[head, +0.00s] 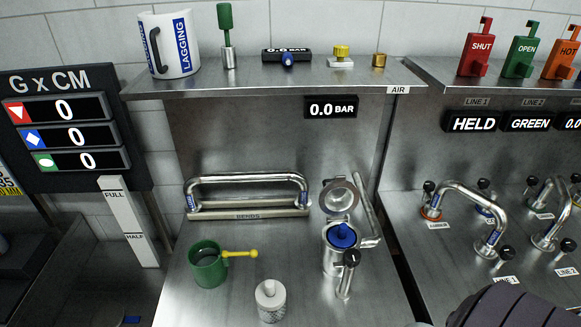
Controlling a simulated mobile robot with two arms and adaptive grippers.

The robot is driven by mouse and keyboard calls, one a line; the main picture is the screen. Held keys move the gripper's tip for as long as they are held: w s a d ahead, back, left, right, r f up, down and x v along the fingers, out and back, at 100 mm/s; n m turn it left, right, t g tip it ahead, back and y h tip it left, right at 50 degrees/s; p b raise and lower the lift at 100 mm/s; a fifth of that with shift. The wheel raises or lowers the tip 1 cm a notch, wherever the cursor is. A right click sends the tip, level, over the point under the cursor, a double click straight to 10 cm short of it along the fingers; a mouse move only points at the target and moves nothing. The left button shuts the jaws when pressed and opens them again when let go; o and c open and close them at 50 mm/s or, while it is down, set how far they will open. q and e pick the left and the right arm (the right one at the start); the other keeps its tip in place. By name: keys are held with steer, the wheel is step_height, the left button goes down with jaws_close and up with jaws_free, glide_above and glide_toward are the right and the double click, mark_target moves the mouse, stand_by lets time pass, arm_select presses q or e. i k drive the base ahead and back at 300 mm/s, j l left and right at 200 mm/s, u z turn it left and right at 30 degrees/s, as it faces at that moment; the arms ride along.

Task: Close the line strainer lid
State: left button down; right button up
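The line strainer (338,262) is a steel cylinder on the right part of the middle steel bench, with a blue knobbed piece (342,236) in its open mouth. Its round steel lid (340,196) stands raised behind the mouth, tilted open. Neither gripper's fingers show. A dark ribbed rounded part at the bottom right edge looks like my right arm.
A green cup (207,265) with a yellow-handled tool and a grey knurled container (271,300) stand left of the strainer. A bent pipe rack (248,197) lies behind them. The shelf (250,87) above holds small parts. Valves and pipes crowd the right bench.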

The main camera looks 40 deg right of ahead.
mark_target(336, 199)
steer(key=i+j+z, duration=0.1)
steer(key=z, duration=0.35)
steer(key=i+j+z, duration=0.1)
steer(key=z, duration=0.3)
steer(key=j+z, duration=0.1)
steer(key=z, duration=0.35)
steer(key=i+j+z, duration=0.1)
steer(key=z, duration=0.35)
steer(key=j, duration=0.1)
